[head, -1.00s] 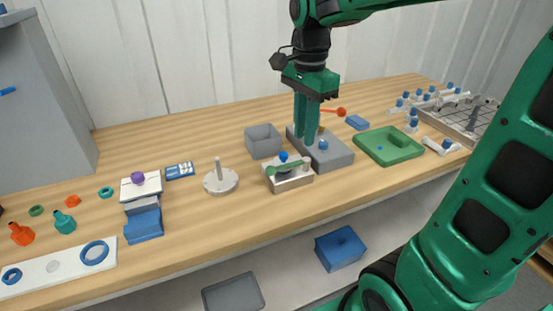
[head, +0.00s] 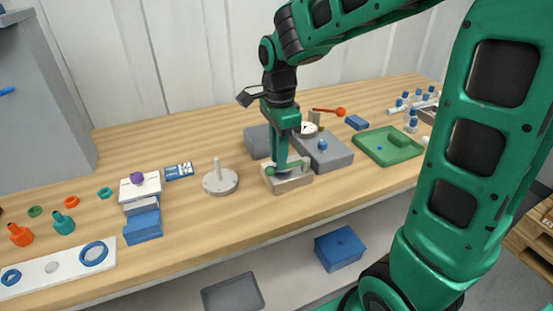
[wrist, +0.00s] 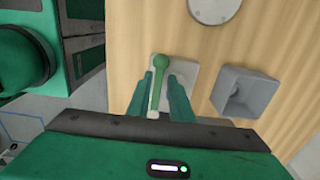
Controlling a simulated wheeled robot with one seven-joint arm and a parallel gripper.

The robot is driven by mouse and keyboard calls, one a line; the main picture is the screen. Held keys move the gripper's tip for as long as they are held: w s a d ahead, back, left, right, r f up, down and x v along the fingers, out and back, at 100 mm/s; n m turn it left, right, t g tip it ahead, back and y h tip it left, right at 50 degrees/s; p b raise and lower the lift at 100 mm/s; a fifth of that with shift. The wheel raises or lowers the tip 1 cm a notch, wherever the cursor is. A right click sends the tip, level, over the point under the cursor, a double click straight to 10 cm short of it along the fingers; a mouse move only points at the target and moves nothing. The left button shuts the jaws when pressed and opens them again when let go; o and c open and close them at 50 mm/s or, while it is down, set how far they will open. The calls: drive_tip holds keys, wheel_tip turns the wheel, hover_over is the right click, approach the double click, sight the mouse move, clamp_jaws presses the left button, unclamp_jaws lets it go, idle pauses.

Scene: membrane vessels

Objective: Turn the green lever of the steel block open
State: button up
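The steel block (head: 292,183) stands near the front of the table, in the middle of the head view. Its top also shows in the wrist view (wrist: 187,72). The green lever (wrist: 158,90) lies lengthwise between my fingers in the wrist view, its round green end (wrist: 160,60) farther out than the fingertips. My gripper (wrist: 161,80) is open, one finger on each side of the lever, with narrow gaps visible. In the head view my gripper (head: 281,164) points down over the block and hides part of the lever and the block's top.
A grey block with a gauge and blue knob (head: 335,156) stands close behind to the right. A grey open box (head: 256,142) is behind my gripper. A round plate with a post (head: 220,182) is to the left. A green tray (head: 372,147) is to the right.

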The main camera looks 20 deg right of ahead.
drive_tip(key=shift+f, duration=0.65)
clamp_jaws()
drive_tip(key=shift+s+a, duration=0.1)
